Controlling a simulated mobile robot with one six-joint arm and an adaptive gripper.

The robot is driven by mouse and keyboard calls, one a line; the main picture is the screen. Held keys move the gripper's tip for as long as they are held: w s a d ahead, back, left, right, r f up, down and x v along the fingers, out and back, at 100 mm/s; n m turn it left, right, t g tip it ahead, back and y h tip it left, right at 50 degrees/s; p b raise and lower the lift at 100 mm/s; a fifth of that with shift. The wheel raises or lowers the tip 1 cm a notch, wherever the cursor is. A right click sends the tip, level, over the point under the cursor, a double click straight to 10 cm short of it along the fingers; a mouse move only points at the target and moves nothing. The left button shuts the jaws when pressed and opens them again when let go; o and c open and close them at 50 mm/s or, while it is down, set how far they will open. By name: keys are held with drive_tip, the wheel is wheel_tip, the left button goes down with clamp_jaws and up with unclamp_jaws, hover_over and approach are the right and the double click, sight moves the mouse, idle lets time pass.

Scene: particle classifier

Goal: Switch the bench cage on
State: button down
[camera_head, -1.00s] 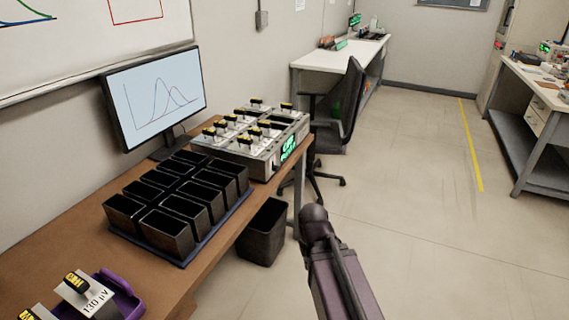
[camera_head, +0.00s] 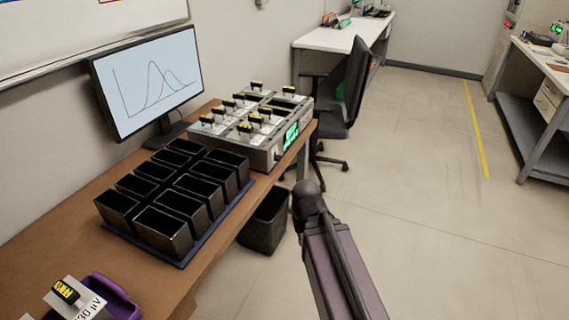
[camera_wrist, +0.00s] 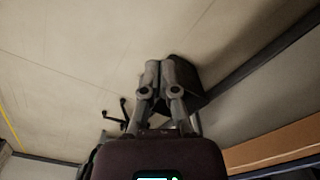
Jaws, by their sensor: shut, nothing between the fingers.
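A grey instrument box (camera_head: 262,153) stands on the wooden bench (camera_head: 62,233). It holds several plug-in modules with black and yellow tops, and has a lit green display (camera_head: 291,135) on its front. It looks like the bench cage, but I cannot make out its switch. My gripper (camera_wrist: 158,66) shows in the wrist view, shut and empty, with the floor behind it. In the head view my arm is in front of the bench's right side, apart from the box, and the gripper itself is not visible.
A rack of black open bins (camera_head: 170,225) sits in front of the monitor (camera_head: 148,80). A purple holder (camera_head: 110,296) with a labelled module is at the near left. A black waste bin (camera_head: 264,225) and an office chair (camera_head: 345,100) stand beside the bench.

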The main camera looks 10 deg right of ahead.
drive_tip(key=shift+w, duration=0.1)
drive_tip(key=m+t+y+b, duration=0.3)
drive_tip(key=m+t+y, duration=0.65)
drive_tip(key=m, duration=1.45)
approach(275, 164)
drive_tip(key=s+d+g+y, duration=0.1)
drive_tip(key=d+g+y, duration=0.1)
drive_tip(key=d, duration=0.1)
drive_tip(key=shift+d+r+m+t, duration=0.35)
drive_tip(key=shift+m+t, duration=0.1)
drive_tip(key=shift+m, duration=0.15)
drive_tip(key=shift+w+f, duration=0.1)
drive_tip(key=shift+b+x, duration=1.45)
drive_tip(key=shift+x, duration=3.5)
